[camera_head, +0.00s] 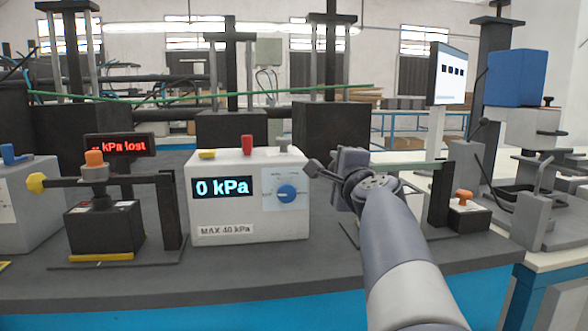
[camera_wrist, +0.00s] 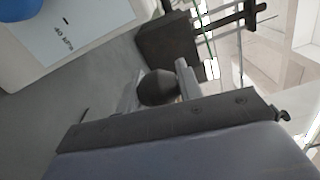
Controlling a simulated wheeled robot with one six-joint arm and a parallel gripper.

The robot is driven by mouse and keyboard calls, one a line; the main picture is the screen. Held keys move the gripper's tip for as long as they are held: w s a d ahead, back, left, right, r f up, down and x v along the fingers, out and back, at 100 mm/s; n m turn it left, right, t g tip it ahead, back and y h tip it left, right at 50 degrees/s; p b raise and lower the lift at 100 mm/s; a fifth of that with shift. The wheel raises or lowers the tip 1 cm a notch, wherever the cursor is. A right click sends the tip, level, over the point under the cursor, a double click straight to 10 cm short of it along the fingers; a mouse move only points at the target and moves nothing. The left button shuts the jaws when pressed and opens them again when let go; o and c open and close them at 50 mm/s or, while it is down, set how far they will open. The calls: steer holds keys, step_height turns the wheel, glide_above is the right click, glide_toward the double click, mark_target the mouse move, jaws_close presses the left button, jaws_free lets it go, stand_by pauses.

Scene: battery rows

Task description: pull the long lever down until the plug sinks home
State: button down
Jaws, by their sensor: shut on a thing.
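My gripper (camera_head: 324,172) is right of the white pressure box in the head view. In the wrist view its fingers (camera_wrist: 158,86) are shut on a dark round knob (camera_wrist: 157,88). A greenish bar (camera_head: 408,165) runs from behind my wrist to a dark post (camera_head: 439,195); its join to the knob is hidden. My arm hides what lies below the bar. At the left, another lever (camera_head: 62,182) with a yellow knob (camera_head: 36,183) lies about level across an orange-topped plug (camera_head: 94,162) above a black block (camera_head: 103,228). I cannot tell which lever is longer.
The white box (camera_head: 250,220) reads 0 kPa and is marked MAX 40 kPa. A red-lettered display (camera_head: 120,145) stands behind the left lever. A small block with an orange top (camera_head: 463,198) stands right of the post. Bare bench (camera_head: 330,262) lies in front.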

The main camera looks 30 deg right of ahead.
steer(key=shift+f, duration=0.45)
steer(key=c, duration=1)
jaws_free()
steer(key=shift+r, duration=0.2)
steer(key=shift+s, duration=0.1)
